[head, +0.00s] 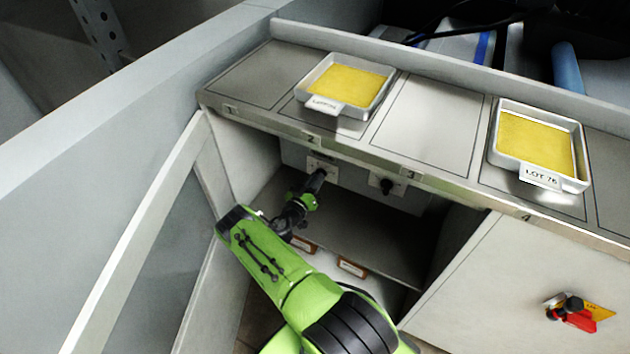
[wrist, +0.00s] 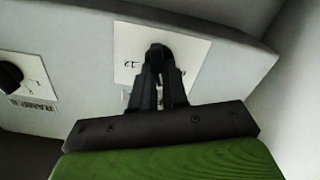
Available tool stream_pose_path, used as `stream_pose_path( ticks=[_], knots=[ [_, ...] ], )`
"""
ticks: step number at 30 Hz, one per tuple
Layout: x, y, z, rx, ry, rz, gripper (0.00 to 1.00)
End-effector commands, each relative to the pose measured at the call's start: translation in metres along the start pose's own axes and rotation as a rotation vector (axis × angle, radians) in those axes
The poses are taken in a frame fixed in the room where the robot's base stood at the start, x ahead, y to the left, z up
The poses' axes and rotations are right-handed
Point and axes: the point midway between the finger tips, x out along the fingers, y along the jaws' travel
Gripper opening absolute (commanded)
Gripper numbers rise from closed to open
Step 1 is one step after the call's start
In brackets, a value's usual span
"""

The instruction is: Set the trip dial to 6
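Two dials sit on the back panel under the shelf. The one at my gripper has a white plate (head: 322,166), also in the wrist view (wrist: 190,50); its name is hidden or unreadable, and the pointer setting cannot be read. My gripper (head: 318,178) reaches this dial, its dark fingers (wrist: 158,75) close together in front of the plate. A dark rounded shape at their tips looks like the knob, but whether they grip it is unclear. The other dial (head: 387,185) has a black knob and, in the wrist view (wrist: 10,75), a label reading RAMP.
The numbered shelf edge (head: 365,155) overhangs the dials. Two trays of yellow material, (head: 345,85) and (head: 537,145), stand on top. An open door (head: 140,235) is at left. A red switch on a yellow plate (head: 580,315) is at lower right. Small labelled blocks (head: 352,268) lie below.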

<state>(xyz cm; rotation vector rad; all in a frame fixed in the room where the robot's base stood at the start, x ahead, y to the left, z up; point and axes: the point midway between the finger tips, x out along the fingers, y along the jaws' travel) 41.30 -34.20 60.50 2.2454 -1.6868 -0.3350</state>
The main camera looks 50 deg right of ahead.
Motion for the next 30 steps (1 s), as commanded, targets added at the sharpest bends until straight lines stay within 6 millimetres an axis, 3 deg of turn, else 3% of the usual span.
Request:
stream_pose_path(
  ticks=[14, 30],
  knots=[
    [-0.0008, -0.0004, 0.0005, -0.043, 0.0, 0.0, 0.0],
    [-0.001, -0.0026, 0.0016, -0.445, -0.001, -0.001, 0.0]
  ],
)
